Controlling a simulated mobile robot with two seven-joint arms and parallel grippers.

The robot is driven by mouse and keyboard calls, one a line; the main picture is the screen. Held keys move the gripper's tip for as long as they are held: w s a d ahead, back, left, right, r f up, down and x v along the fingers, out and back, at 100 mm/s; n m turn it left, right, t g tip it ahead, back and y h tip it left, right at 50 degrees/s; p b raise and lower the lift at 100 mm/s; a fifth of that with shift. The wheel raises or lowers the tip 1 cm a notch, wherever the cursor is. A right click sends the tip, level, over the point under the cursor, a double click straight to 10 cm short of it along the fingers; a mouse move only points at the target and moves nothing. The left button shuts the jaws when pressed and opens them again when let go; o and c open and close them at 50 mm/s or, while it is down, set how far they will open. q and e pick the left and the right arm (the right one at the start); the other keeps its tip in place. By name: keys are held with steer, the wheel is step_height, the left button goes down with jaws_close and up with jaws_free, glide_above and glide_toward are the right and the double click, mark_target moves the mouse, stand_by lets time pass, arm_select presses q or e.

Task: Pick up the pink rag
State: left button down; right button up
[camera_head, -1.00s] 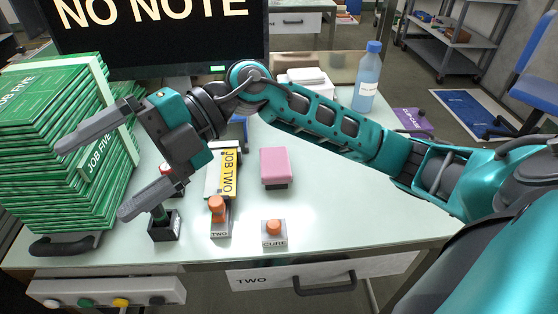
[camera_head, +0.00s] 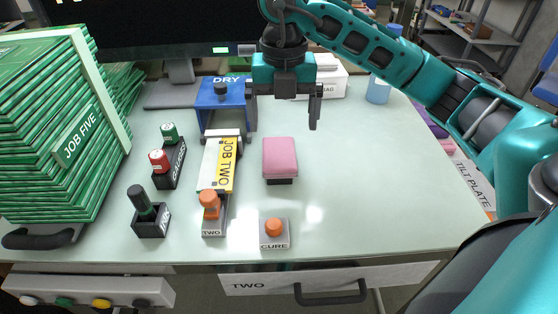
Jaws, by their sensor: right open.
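The pink rag (camera_head: 280,157) is a pink block-like pad on a dark base, standing near the middle of the pale table (camera_head: 390,200). My right gripper (camera_head: 283,120) hangs above and behind it, fingers pointing down. Its two fingers are wide apart with nothing between them, and it looks apart from the rag. My left gripper does not show.
Green JOB FIVE boards (camera_head: 60,130) are stacked far left. The table's right side is clear.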

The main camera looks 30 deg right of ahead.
mark_target(279, 150)
steer(key=shift+w+a+f+b, duration=0.1)
steer(key=shift+f+b, duration=0.1)
steer(key=shift+f, duration=0.95)
steer(key=shift+w+a+f+b, duration=0.1)
steer(key=shift+a+f+b, duration=0.05)
steer(key=shift+f, duration=1.05)
steer(key=shift+a+f+b, duration=0.1)
steer(key=shift+f+b, duration=0.1)
steer(key=shift+f, duration=0.95)
steer(key=shift+c, duration=0.4)
steer(key=c, duration=1)
